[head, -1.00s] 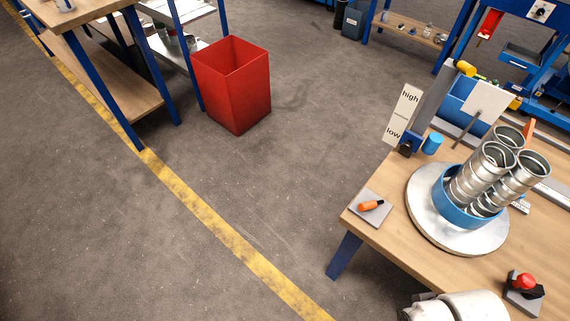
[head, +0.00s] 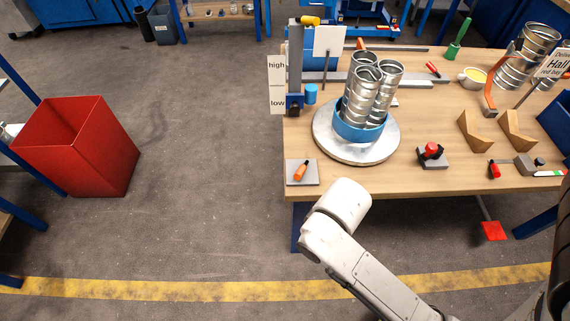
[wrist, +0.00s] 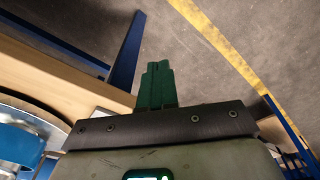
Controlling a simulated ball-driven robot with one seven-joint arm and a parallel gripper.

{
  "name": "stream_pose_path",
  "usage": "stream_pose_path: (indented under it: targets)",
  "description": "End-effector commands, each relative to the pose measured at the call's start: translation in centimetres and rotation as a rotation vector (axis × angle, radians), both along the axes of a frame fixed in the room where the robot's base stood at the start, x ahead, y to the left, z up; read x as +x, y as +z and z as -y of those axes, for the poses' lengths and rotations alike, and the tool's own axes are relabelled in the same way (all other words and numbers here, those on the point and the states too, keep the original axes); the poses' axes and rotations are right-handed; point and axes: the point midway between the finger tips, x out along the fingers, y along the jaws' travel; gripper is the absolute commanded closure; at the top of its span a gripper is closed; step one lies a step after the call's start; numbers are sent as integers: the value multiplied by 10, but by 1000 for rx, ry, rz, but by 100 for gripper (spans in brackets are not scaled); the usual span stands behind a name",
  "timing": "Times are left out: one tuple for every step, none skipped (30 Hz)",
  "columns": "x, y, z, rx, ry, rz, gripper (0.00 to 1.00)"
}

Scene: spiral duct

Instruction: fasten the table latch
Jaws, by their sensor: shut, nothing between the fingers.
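No part is labelled as the table latch, and I cannot tell which one it is. A small orange-handled piece (head: 301,171) lies on a grey plate (head: 292,178) at the table's front left corner. A red-knobbed black device (head: 432,151) sits on a grey base right of the round silver turntable (head: 330,145). The turntable bears a blue ring (head: 358,132) with several metal ducts (head: 366,95) standing in it. My gripper (wrist: 157,68) has its green fingers together and empty, over floor beside the table edge in the wrist view. The head view does not show its fingers.
The wooden table (head: 400,184) also bears wooden V-blocks (head: 476,131), a high/low gauge (head: 277,85) and another red-handled tool (head: 494,170). A red bin (head: 80,145) stands at left. The floor between bin and table is clear.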

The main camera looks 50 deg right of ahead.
Motion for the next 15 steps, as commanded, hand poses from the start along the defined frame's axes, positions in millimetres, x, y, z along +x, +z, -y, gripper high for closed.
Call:
stream_pose_path:
  targets:
    - [21,10,2,-8,-13,47,100]
    - [34,15,4,-16,-27,75,100]
    - [55,24,7,-25,-50,118,100]
    - [72,29,9,-34,-76,146,100]
    - [88,35,13,-45,-106,173,100]
    - [108,39,21,-63,-162,191,100]
    - [121,40,28,-78,-212,195,100]
    - [133,39,35,-97,-269,188,100]
    - [146,37,46,-124,-355,170,100]
    - [155,35,54,-145,-423,152,100]
    - [162,34,61,-168,-492,133,100]
    - [172,33,70,-197,-585,109,100]
    - [179,33,75,-219,-654,88,100]
    - [186,34,80,-240,-723,72,100]
    - [195,37,85,-271,-812,49,100]
